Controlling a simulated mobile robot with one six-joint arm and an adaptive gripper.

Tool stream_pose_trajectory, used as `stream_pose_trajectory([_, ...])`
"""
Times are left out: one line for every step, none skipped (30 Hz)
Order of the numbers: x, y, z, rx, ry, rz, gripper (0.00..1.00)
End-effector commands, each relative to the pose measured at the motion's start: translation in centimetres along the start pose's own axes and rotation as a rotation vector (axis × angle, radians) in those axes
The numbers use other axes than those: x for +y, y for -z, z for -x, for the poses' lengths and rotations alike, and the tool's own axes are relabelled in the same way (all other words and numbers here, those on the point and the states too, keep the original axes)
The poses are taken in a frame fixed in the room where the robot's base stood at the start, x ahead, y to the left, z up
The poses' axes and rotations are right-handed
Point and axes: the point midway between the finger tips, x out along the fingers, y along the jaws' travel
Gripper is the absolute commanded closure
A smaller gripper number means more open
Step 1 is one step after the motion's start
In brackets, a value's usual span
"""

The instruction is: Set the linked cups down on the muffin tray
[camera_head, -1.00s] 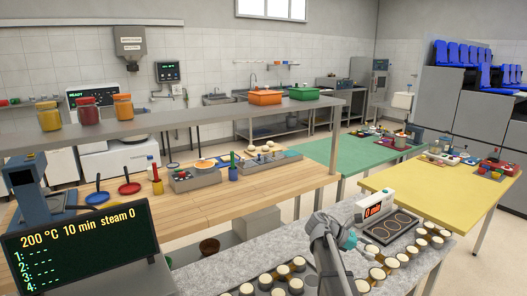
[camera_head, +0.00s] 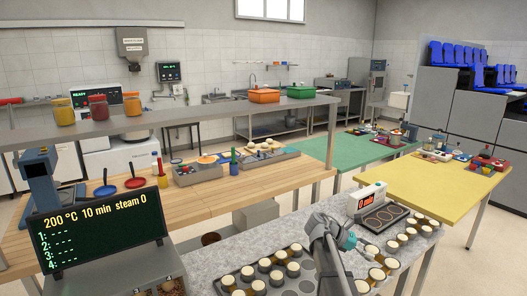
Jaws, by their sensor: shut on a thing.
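My gripper (camera_head: 347,242) is at the lower centre right, above the grey speckled counter; my own arm hides most of its fingers. It is shut on the linked cups (camera_head: 375,276), a short slanting row of pale-topped brown cups beside my arm. A dark muffin tray (camera_head: 307,288) lies on the counter to the left of my arm. It holds several similar cups, and an empty well shows near my arm. The cups I hold are to the right of this tray in the picture, apart from it. Where they hang over the counter is hard to tell.
More cups (camera_head: 402,239) stand along the counter at the right. A yellow table (camera_head: 425,190) stands beyond. Bare counter (camera_head: 225,248) shows at left.

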Motion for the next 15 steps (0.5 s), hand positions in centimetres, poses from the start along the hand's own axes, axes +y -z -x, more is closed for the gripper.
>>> stream_pose_trajectory([0.0,-0.5,0.2,-0.002,0.000,0.001,0.86])
stream_pose_trajectory([0.0,-0.6,0.3,-0.001,-0.001,0.001,0.86])
stream_pose_trajectory([0.0,-0.8,0.4,-0.001,-0.001,0.001,0.86])
stream_pose_trajectory([0.0,-0.9,0.5,-0.001,-0.001,0.001,0.86])
stream_pose_trajectory([0.0,-1.0,0.5,-0.001,-0.001,0.001,0.86])
stream_pose_trajectory([0.0,-1.1,0.6,-0.001,-0.002,0.001,0.86])
stream_pose_trajectory([0.0,-1.2,0.7,-0.001,-0.002,0.001,0.86])
stream_pose_trajectory([0.0,-1.3,0.7,-0.001,-0.002,0.001,0.86])
stream_pose_trajectory([0.0,-1.5,0.8,-0.001,-0.002,0.001,0.86])
stream_pose_trajectory([0.0,-1.7,0.9,-0.002,-0.002,0.001,0.86])
stream_pose_trajectory([0.0,-2.0,1.0,-0.001,-0.002,0.001,0.86])
stream_pose_trajectory([0.0,-2.2,1.1,-0.001,-0.002,0.001,0.86])
stream_pose_trajectory([0.0,-2.4,1.2,-0.001,-0.002,0.001,0.86])
stream_pose_trajectory([0.0,-2.5,1.2,-0.001,-0.002,0.001,0.86])
stream_pose_trajectory([0.0,-2.7,1.3,-0.001,-0.002,0.001,0.86])
